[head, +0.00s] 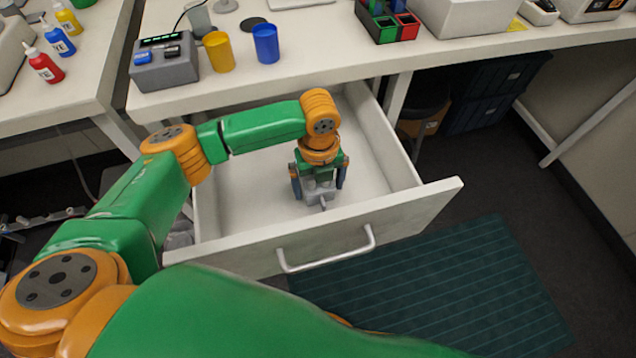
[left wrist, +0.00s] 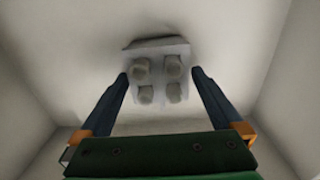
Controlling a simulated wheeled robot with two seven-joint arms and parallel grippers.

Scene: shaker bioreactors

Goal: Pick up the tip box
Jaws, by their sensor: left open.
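A small pale grey block, which seems to be the tip box (head: 321,197), lies on the drawer floor, largely covered by my left gripper in the head view. In the left wrist view the box (left wrist: 160,50) shows several round grey knobs on its near face. My left gripper (head: 318,191) points down into the open drawer. In the left wrist view its two dark fingers (left wrist: 160,74) are open, one at each side of the box's lower part, with gaps visible. I cannot tell how deep the fingers reach. My right gripper is not seen.
The white drawer (head: 425,207) is pulled out, its walls and handled front surrounding my gripper; its floor is otherwise bare. Above it, the bench (head: 330,58) holds a grey device (head: 165,65), a yellow cup (head: 218,52) and a blue cup (head: 265,44). A green mat (head: 460,290) lies on the floor.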

